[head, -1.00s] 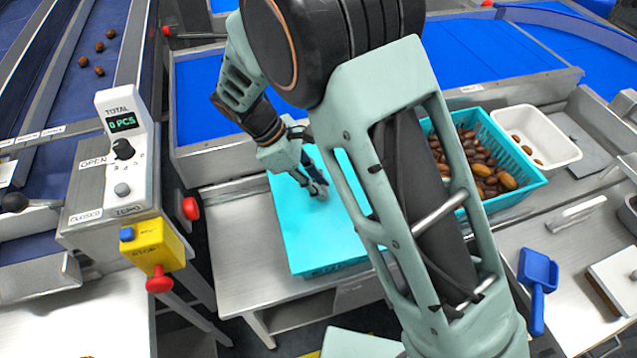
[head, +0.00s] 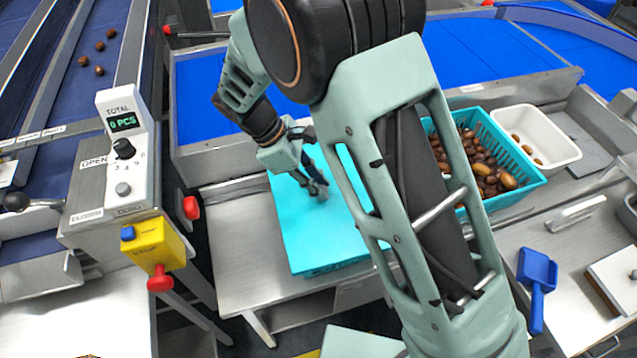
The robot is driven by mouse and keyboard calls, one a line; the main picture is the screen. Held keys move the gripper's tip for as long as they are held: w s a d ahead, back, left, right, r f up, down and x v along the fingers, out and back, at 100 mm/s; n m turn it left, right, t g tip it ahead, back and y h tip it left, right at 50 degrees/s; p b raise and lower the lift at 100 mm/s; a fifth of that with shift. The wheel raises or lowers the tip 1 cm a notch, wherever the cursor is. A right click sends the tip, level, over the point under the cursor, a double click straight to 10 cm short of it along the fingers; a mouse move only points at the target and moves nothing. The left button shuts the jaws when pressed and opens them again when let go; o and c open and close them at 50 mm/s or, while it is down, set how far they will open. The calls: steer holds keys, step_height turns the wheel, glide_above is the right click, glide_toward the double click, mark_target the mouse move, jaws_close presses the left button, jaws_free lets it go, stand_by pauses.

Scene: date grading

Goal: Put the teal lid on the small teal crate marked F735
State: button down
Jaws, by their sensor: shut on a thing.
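The teal lid (head: 315,235) is a flat teal sheet over a teal crate (head: 335,271) on the steel bench at the centre. The lid covers the crate's top, and only part of the crate's front wall shows below its near edge. The marking F735 cannot be read. My gripper (head: 321,190) points down at the lid's middle and is shut on the lid's grip, which the fingers mostly hide. My arm hides the right part of the lid and crate. I cannot tell whether the lid is fully seated.
Right of my arm stands an open teal crate (head: 535,184) of brown dates, beside a white tray (head: 566,150) with a few dates. A blue scoop (head: 538,280) lies on the right bench. A counter box (head: 126,165) and yellow stop box (head: 153,247) stand left. Bench left of the lid is clear.

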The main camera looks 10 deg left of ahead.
steer(key=shift+f, duration=0.35)
stand_by(0.3)
steer(key=c, duration=1.7)
jaws_free()
steer(key=shift+o, duration=0.4)
steer(key=o, duration=0.4)
steer(key=shift+c, duration=0.2)
steer(key=shift+r+p, duration=2.5)
steer(key=shift+r, duration=1.05)
